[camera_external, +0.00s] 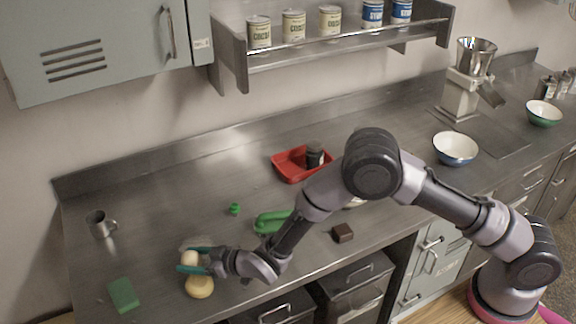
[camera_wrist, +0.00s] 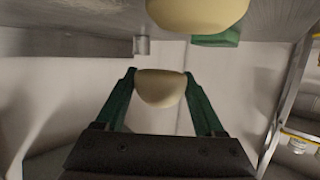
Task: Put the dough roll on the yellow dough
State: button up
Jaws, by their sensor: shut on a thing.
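My gripper (camera_external: 186,262), with green fingers, is shut on the pale dough roll (camera_external: 190,257). In the wrist view the roll (camera_wrist: 160,88) sits between the two fingertips (camera_wrist: 160,82). The yellow dough (camera_external: 199,288) is a round lump on the steel counter near its front edge. In the external view it shows just below the held roll. In the wrist view the yellow dough (camera_wrist: 197,12) is at the top, cut off by the frame, with a gap between it and the roll. I cannot tell how high the roll is held.
A green block (camera_external: 123,295) lies left of the yellow dough, and a metal mug (camera_external: 101,223) stands farther back. A pale, clear-looking round thing (camera_external: 194,242) is behind my gripper. A green item (camera_external: 271,222), a small green piece (camera_external: 234,208), a brown block (camera_external: 343,232) and a red tray (camera_external: 287,168) lie to the right.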

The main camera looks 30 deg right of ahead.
jog(key=shift+f, duration=1.75)
jog(key=shift+f, duration=0.1)
jog(key=o, duration=1.5)
jog(key=shift+f, duration=0.1)
jog(key=shift+s+d+r, duration=0.1)
jog(key=shift+r, duration=0.15)
jog(key=v, duration=1.1)
jog(key=shift+s+d+r, duration=0.15)
jog(key=shift+s+d, duration=0.05)
jog(key=shift+s, duration=0.05)
jog(key=shift+r, duration=0.1)
